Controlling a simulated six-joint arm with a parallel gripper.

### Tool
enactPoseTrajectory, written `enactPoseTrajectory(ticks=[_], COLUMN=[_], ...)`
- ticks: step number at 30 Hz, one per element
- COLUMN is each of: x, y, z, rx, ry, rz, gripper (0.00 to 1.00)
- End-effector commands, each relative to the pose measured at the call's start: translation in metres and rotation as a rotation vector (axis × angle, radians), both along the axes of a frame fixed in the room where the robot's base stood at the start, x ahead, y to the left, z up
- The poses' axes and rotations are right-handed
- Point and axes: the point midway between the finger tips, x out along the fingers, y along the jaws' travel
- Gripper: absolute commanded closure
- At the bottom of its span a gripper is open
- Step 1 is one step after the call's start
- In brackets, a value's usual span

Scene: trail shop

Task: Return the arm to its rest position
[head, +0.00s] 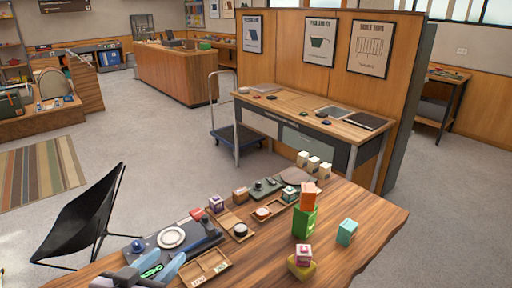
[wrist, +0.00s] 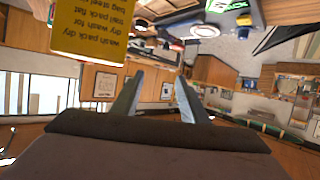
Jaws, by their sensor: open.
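My gripper (head: 154,264) is low at the left in the head view, by the near left end of the wooden table (head: 372,215). Its two pale blue fingers are apart. The wrist view shows the fingers spread with nothing between them; my gripper (wrist: 158,77) points out over the room, and that picture is upside down.
An orange block (head: 308,196) is on a green block (head: 304,222). A teal block (head: 346,232) stands to their right. A compartment tray (head: 227,264) lies right of my gripper. A yellow printed panel (wrist: 90,32) is close in the wrist view. A black chair (head: 85,215) stands left.

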Motion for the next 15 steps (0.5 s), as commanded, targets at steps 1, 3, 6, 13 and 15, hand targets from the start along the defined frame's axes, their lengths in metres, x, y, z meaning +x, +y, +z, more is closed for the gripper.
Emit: enactPoseTrajectory(ticks=[1,3,6,13,15], x=[0.023,0.043,0.054,0.041,0.026], y=[-0.029,-0.071,-0.126,-0.246,-0.280], z=[0.011,-0.002,-0.031,-0.094,-0.113], rx=[-0.035,-0.114,-0.216,-0.330,-0.329], ry=[0.029,0.113,0.267,0.665,0.797], rz=[-0.046,-0.096,-0.146,-0.202,-0.197], gripper=[0.60,0.60,0.60,0.60,0.60])
